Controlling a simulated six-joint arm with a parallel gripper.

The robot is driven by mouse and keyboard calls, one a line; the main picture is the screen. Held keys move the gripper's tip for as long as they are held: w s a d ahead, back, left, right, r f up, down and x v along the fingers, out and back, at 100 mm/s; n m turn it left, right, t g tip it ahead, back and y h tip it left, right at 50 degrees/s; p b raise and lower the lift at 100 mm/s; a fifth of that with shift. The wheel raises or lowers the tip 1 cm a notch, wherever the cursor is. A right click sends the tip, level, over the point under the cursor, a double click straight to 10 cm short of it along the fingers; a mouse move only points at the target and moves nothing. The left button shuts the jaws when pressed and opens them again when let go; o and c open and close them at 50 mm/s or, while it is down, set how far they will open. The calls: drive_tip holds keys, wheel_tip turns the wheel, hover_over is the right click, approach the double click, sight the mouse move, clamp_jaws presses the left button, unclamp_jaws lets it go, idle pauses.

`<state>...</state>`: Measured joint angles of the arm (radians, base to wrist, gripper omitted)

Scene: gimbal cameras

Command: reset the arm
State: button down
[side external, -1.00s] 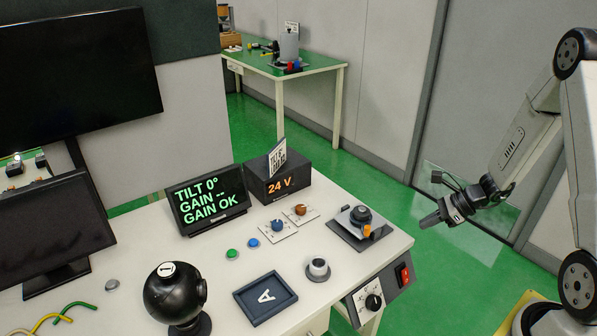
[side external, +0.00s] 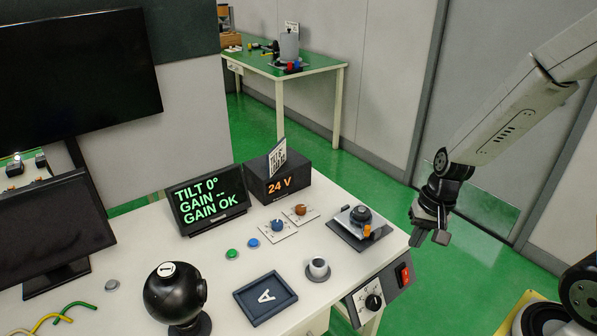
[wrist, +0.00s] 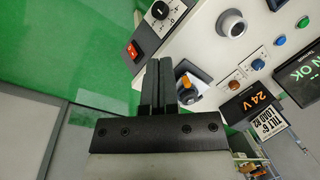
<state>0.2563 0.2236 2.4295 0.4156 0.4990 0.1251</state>
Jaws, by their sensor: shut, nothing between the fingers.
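My gripper (side external: 430,236) hangs past the right edge of the white bench (side external: 375,243), over the green floor, pointing down. Its fingers are shut and empty. In the wrist view the two dark fingers of my gripper (wrist: 158,85) lie side by side in front of the bench's corner. The gripper touches nothing that I can see. The nearest bench item is a dark plate with a black knob and an orange part (side external: 367,232), left of my gripper. It also shows beside the fingers in the wrist view (wrist: 187,83).
On the bench stand a display reading TILT 0° (side external: 208,200), a 24 V box (side external: 278,178), a black ball-shaped camera (side external: 172,293), a tray marked A (side external: 265,298) and a small grey-white cup (side external: 318,268). A red switch (side external: 405,275) sits on the front panel.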

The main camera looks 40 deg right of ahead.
drive_tip(key=a+r+n, duration=0.1)
drive_tip(key=n, duration=0.2)
drive_tip(key=a+r+n+t+h, duration=0.1)
drive_tip(key=n, duration=0.1)
drive_tip(key=a+r+n+h, duration=0.1)
drive_tip(key=a+n, duration=0.1)
drive_tip(key=n, duration=0.1)
drive_tip(key=shift+s+r+n+t, duration=0.2)
drive_tip(key=shift+s+n+t, duration=0.1)
drive_tip(key=shift+t, duration=0.1)
drive_tip(key=c, duration=0.6)
unclamp_jaws()
drive_tip(key=shift+w, duration=0.15)
drive_tip(key=shift+o, duration=0.3)
drive_tip(key=shift+w+d, duration=0.1)
drive_tip(key=shift+w, duration=0.15)
drive_tip(key=m+g, duration=0.3)
drive_tip(key=m, duration=0.2)
hover_over(368, 226)
wheel_tip(368, 226, down, 10)
drive_tip(key=shift+r, duration=0.1)
drive_tip(key=shift+f, duration=3.9)
